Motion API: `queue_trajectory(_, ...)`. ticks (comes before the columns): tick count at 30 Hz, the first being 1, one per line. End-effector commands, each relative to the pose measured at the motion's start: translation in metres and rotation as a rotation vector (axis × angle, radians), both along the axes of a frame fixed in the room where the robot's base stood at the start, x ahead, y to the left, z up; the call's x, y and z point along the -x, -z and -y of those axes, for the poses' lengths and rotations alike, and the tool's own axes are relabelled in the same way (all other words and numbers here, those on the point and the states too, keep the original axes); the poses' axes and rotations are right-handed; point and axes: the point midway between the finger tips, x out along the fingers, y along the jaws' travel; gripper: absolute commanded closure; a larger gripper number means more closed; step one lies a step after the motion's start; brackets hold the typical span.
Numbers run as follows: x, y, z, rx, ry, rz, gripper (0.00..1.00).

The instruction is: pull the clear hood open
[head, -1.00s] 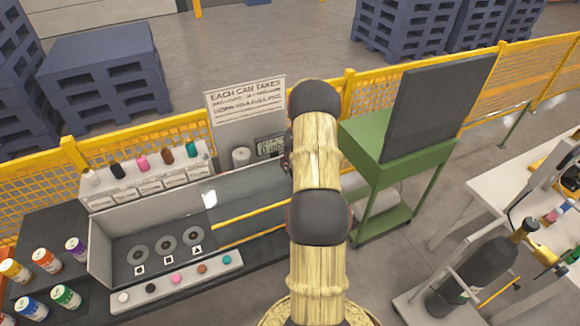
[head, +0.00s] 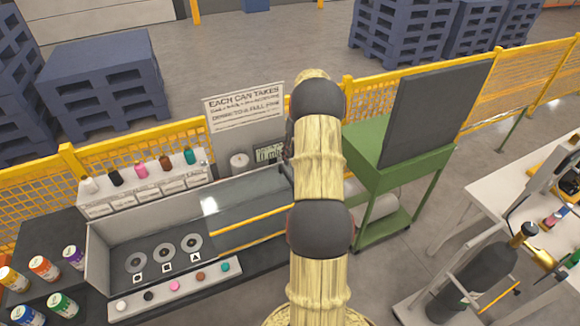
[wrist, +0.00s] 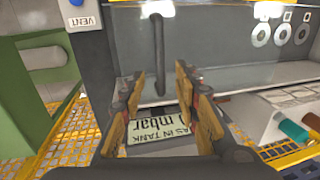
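The clear hood (head: 243,213) is a see-through cover over the right part of the long grey trough, with yellow strips along it. In the wrist view its clear panel (wrist: 225,50) fills the upper middle, and a dark bar handle (wrist: 157,45) stands in front of it. My gripper (wrist: 160,75) is open, with a finger on each side of the handle in the picture. I see no finger touching the handle, and cannot tell whether it lies within the fingers' reach. In the head view my arm hides the gripper and the hood's right end.
A gas-in-tank mbar display (head: 268,154) and a sign (head: 245,110) stand behind the trough (head: 100,262). Coloured cans (head: 45,268) stand at left. A green stand (head: 385,160) is close at right, before the yellow fence (head: 365,90). Three ringed discs lie inside the trough.

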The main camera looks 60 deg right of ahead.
Motion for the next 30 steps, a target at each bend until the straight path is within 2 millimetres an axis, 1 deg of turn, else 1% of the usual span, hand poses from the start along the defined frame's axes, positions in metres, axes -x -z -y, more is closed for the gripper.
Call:
queue_trajectory(1,0.001,-0.009,0.002,0.001,0.0,0.0,0.68)
queue_trajectory(3,0.002,-0.017,0.003,0.0,0.0,0.0,0.68)
queue_trajectory(6,0.003,-0.026,0.005,0.0,0.0,0.0,0.68)
queue_trajectory(9,0.004,-0.031,0.005,-0.001,0.0,-0.002,0.68)
queue_trajectory(30,0.004,-0.033,0.005,-0.002,0.015,-0.003,0.68)
